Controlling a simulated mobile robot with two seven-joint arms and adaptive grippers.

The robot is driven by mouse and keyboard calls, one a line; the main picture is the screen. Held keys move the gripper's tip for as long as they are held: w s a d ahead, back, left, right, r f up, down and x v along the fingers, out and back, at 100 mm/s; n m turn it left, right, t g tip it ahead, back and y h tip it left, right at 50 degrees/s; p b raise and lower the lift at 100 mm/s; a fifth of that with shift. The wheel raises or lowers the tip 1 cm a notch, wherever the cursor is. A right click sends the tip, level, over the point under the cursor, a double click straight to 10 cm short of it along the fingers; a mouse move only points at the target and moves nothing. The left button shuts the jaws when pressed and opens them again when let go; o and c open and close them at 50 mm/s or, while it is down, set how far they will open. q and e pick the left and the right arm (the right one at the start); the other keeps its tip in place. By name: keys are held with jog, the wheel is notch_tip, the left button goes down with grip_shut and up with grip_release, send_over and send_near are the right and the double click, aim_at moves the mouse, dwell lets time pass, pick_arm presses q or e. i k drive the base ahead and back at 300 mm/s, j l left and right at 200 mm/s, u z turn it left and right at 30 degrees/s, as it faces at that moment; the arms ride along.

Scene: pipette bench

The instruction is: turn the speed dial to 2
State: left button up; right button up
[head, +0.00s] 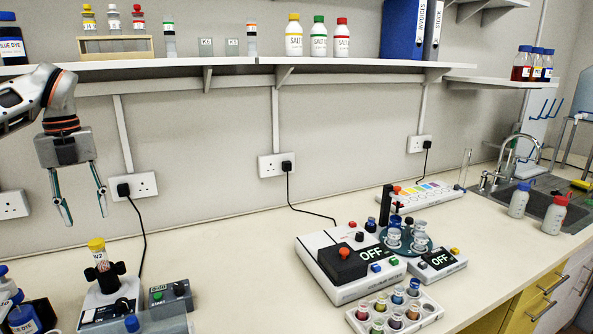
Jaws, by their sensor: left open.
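My left gripper (85,218) hangs open and empty, fingers down, in front of the wall at the left. It is above and apart from a white mixer-like device (108,312), which holds a yellow-capped tube (98,252) upright in a black clamp. Just right of this device is a grey control box (170,306) with a black knob (179,288) and a green button (157,296). This knob may be the speed dial; its setting is too small to read. My right gripper is not in view.
A white machine (340,285) showing OFF and a smaller OFF unit (438,263) stand mid-bench. A rack of coloured vials (395,311) is in front. Blue-capped bottles (22,318) crowd the left front corner. A shelf (230,64) runs above; the bench between the devices is clear.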

aim_at(122, 305)
jog(key=k+l, duration=0.75)
jog(key=l, duration=0.15)
